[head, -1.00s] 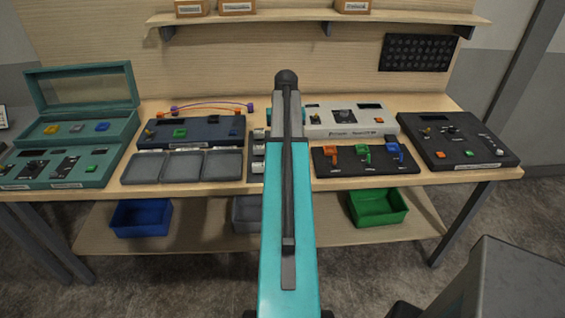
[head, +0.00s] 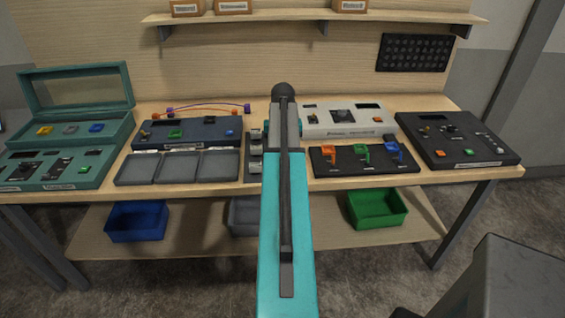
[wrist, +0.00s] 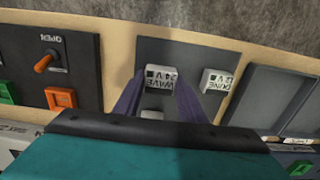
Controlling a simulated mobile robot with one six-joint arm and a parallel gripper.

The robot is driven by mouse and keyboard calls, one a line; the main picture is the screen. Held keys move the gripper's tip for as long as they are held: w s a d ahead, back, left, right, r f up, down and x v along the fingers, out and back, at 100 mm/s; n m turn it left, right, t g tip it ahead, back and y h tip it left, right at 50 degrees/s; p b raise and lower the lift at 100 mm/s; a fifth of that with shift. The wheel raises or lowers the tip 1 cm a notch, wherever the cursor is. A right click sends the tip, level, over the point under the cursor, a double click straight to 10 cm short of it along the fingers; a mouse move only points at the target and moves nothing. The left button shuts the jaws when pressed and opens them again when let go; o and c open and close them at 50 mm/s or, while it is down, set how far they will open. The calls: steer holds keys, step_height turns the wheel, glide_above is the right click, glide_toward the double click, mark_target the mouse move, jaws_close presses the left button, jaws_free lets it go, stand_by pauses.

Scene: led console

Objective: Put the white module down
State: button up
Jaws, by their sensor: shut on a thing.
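A white module (wrist: 160,78) marked "WAVE 24 V" sits between the two purple fingers of my gripper (wrist: 159,84) in the wrist view. The fingers are shut on it. It is over a dark grey rack (wrist: 190,52); I cannot tell whether it touches the rack. A second white module (wrist: 217,82) marked "DUNE 12 V" stands beside it on the rack. Part of another white block (wrist: 152,114) shows between the fingers, nearer my wrist. In the head view my teal arm hides the gripper and much of the rack (head: 254,177).
Left of the rack are grey trays (head: 177,180). To its right is a black panel (head: 340,172) with orange, green and blue switches. Behind that is a light grey console (head: 372,128). Blue (head: 137,235) and green (head: 377,222) bins stand on the lower shelf.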

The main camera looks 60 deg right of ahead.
steer(key=shift+f+b, duration=0.3)
steer(key=shift+f, duration=0.6)
steer(key=shift+f, duration=0.15)
steer(key=o, duration=1.1)
steer(key=shift+r+p, duration=3.7)
steer(key=shift+r, duration=2.45)
